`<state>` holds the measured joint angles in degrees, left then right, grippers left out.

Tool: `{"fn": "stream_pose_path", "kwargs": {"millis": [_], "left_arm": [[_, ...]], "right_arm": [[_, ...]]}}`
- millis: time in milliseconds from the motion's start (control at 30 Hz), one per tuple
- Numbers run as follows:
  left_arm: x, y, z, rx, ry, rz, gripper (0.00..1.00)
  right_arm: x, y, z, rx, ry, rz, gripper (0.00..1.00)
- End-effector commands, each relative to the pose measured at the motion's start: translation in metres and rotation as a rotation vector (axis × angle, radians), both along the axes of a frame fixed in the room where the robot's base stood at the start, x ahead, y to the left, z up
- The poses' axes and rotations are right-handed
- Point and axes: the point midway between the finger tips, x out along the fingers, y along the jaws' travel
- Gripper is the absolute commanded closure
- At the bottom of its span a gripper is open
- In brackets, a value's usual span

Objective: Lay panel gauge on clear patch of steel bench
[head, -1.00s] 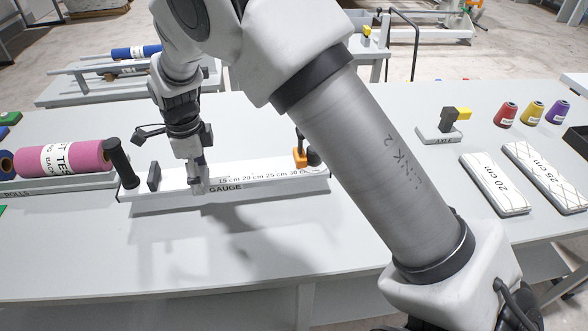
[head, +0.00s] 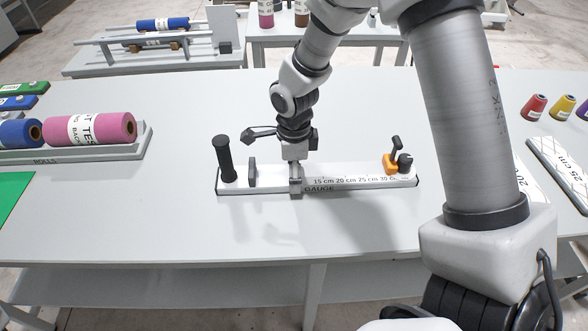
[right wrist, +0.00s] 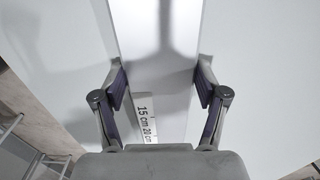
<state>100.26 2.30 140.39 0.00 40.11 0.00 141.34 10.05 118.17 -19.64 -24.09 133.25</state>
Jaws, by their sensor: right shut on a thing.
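The panel gauge (head: 270,180) is a long white board marked GAUGE with a centimetre scale. It has a black post at its left end and an orange piece with a black knob at its right end. My right gripper (head: 296,188) is shut on the gauge left of the scale, its fingers on the long edges. In the right wrist view the board (right wrist: 158,50) runs between the two fingers. The gauge is level over the steel bench (head: 150,215); I cannot tell whether it touches the surface. My left gripper is not in view.
Fabric rolls (head: 100,128) lie in a holder at the left, with a green mat (head: 10,200) in front. Bare bench surrounds the gauge. My arm hides part of the right side.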

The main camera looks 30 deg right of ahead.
Motion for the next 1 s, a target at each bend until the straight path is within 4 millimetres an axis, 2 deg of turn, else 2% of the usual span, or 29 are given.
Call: {"fn": "stream_pose_path", "kwargs": {"millis": [233,267,300,333,733,867,1000], "left_arm": [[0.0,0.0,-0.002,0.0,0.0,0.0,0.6],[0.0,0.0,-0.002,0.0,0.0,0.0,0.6],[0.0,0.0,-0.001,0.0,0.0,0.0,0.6],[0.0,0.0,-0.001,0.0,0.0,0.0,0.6],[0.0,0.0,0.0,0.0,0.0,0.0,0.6],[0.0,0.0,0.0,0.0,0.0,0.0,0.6],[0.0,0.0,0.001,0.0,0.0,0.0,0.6]], "right_arm": [[0.001,0.0,-0.001,0.0,-0.002,0.0,0.89],[0.0,0.0,-0.002,-0.001,-0.001,0.0,0.24],[0.001,0.0,-0.001,-0.001,-0.001,0.0,0.1],[0.001,0.0,-0.001,-0.001,-0.001,0.0,0.03],[0.001,0.0,0.004,-0.001,-0.003,0.0,0.03],[0.002,0.0,0.025,-0.001,-0.007,-0.001,0.03],[0.002,0.0,0.062,-0.001,-0.009,-0.001,0.03]]}}
